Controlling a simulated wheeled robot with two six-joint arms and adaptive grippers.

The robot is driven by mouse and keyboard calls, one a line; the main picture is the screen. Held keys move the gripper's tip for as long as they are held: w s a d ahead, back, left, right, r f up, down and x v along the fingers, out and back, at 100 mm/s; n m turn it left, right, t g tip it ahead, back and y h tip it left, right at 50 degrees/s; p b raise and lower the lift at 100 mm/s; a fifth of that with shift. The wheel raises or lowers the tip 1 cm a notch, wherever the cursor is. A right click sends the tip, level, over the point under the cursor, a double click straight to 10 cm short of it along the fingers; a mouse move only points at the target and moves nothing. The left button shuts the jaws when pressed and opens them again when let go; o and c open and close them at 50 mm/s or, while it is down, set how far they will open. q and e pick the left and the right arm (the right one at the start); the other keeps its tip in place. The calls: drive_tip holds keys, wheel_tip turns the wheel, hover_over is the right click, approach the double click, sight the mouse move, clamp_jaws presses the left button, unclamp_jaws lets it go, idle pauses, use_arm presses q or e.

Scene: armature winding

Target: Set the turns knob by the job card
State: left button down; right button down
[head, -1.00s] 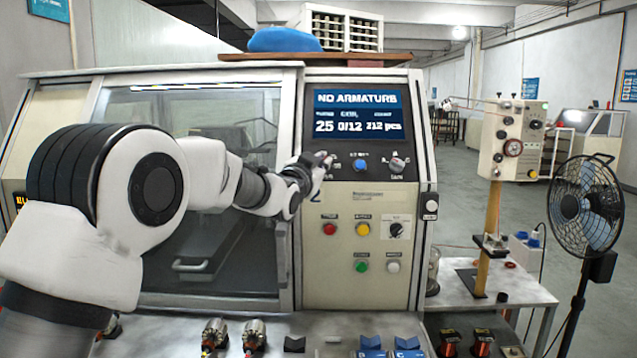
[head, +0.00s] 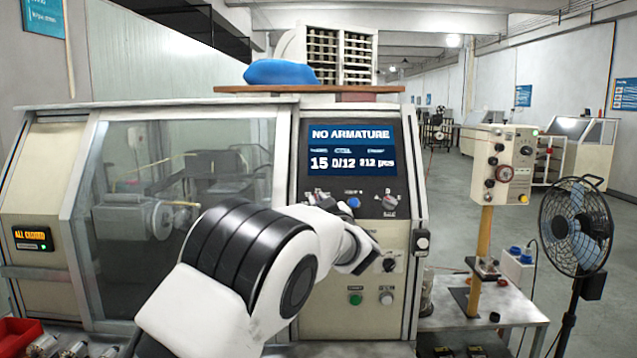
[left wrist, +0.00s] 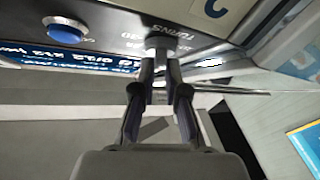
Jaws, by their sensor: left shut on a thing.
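The machine's screen (head: 349,150) reads NO ARMATURE, 15, 0/12 and 212 pcs. I see no readable job card. My right gripper is not in view.
A blue button (head: 354,203) and another knob (head: 388,201) sit close to the right of the turns knob. A dark selector (head: 390,265), green button (head: 355,299) and white button (head: 386,298) are below. A fan (head: 575,225) stands at the right.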

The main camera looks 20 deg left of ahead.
use_arm(q)
drive_tip(key=n+g+y+p, duration=0.1)
drive_tip(key=n+p, duration=0.1)
drive_tip(key=n+g+y+p, duration=0.1)
drive_tip(key=n+p, duration=0.1)
drive_tip(key=shift+w+d+r+g, duration=0.15)
drive_tip(key=shift+r+g, duration=0.25)
drive_tip(key=shift+f+n+g+p, duration=0.15)
drive_tip(key=shift+n+g+p, duration=0.15)
drive_tip(key=shift+n+p, duration=0.3)
drive_tip(key=c, duration=1.2)
unclamp_jaws()
drive_tip(key=shift+w+f, duration=0.1)
wheel_tip(320, 180, up, 10)
drive_tip(key=shift+w+f, duration=0.25)
drive_tip(key=shift+w, duration=0.1)
